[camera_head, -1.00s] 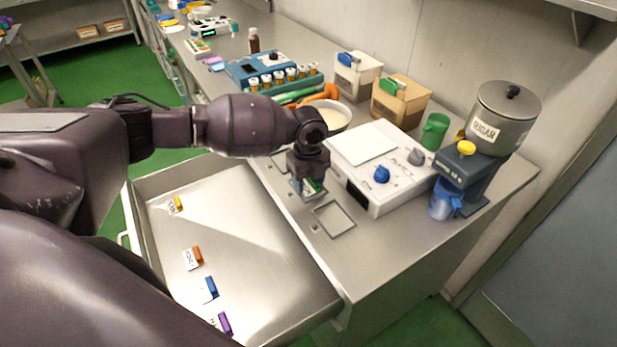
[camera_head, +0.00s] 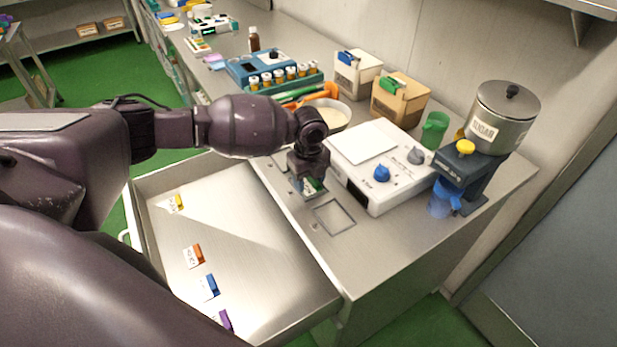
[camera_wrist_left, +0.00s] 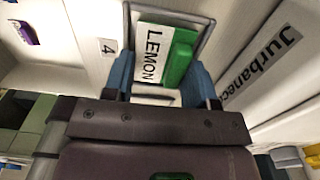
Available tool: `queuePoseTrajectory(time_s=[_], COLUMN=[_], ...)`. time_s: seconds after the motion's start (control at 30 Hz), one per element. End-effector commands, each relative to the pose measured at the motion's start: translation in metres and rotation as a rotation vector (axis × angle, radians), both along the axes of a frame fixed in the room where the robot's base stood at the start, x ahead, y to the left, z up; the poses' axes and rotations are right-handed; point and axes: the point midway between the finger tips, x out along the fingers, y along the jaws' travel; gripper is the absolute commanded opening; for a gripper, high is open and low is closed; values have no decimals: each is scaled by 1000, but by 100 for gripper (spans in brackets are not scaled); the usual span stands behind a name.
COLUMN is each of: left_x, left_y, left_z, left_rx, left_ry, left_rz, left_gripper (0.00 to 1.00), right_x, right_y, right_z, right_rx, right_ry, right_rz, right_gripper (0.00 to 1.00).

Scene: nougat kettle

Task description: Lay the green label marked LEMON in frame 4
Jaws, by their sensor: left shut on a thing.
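My left gripper (camera_head: 309,187) is shut on the green label (camera_head: 316,184) just above the counter. In the left wrist view the label (camera_wrist_left: 180,58) shows a white face reading LEMON between the blue fingertips of the gripper (camera_wrist_left: 163,82). The metal rim of frame 4 (camera_wrist_left: 205,28) surrounds part of the label there, with a small plate reading 4 (camera_wrist_left: 108,47) beside it. My right gripper is not in view.
An empty frame (camera_head: 350,229) lies beside the gripper on the counter. The white device (camera_head: 405,187) stands close to its right. The open drawer (camera_head: 245,240) holds yellow (camera_head: 179,202), orange (camera_head: 197,252), blue (camera_head: 212,284) and purple (camera_head: 225,319) labels.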

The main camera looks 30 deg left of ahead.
Motion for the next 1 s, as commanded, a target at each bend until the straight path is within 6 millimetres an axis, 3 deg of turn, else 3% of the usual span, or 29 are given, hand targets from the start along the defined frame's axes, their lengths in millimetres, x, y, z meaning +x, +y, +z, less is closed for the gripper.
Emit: queuePoseTrajectory(time_s=[0.2, 0.23, 0.4, 0.6, 0.73, 1.0], left_x=[0, 0, -1, -1, 0, 0], left_y=[0, 0, 0, 0, 0, 0], left_z=[-1, -1, -1, -1, -1, 0], left_rx=[-1, 0, 0, 0, 0, -1], left_ry=[1, 1, 2, 1, 1, 1], left_rz=[0, 0, 0, 0, 0, 0], left_gripper=[30, 56, 82, 82, 100, 100], right_x=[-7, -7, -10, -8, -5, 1], right_y=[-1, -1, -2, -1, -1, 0], right_z=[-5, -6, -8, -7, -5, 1], right_rx=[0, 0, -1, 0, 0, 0], right_ry=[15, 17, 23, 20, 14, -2], right_rz=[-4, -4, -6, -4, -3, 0], right_gripper=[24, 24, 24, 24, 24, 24])
